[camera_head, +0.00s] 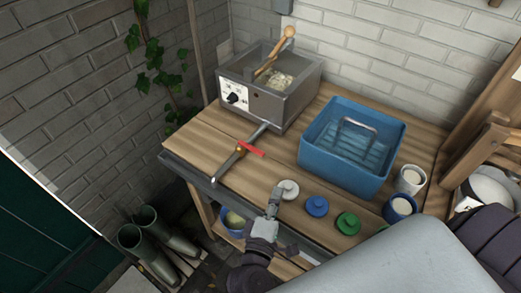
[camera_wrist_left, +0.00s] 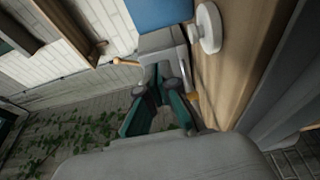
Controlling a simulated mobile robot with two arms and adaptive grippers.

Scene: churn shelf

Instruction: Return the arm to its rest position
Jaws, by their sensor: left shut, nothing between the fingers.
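My left gripper (camera_head: 272,203) is at the front edge of the wooden bench, close beside a white lid (camera_head: 290,188). Its fingers are shut and nothing is held. In the left wrist view the gripper (camera_wrist_left: 164,78) points along the bench front, with the white lid (camera_wrist_left: 208,28) to its right. I cannot tell from these views how far the fingertips are from the bench. My right gripper is not in view.
Green boots (camera_head: 150,240) stand on the floor left of the bench.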

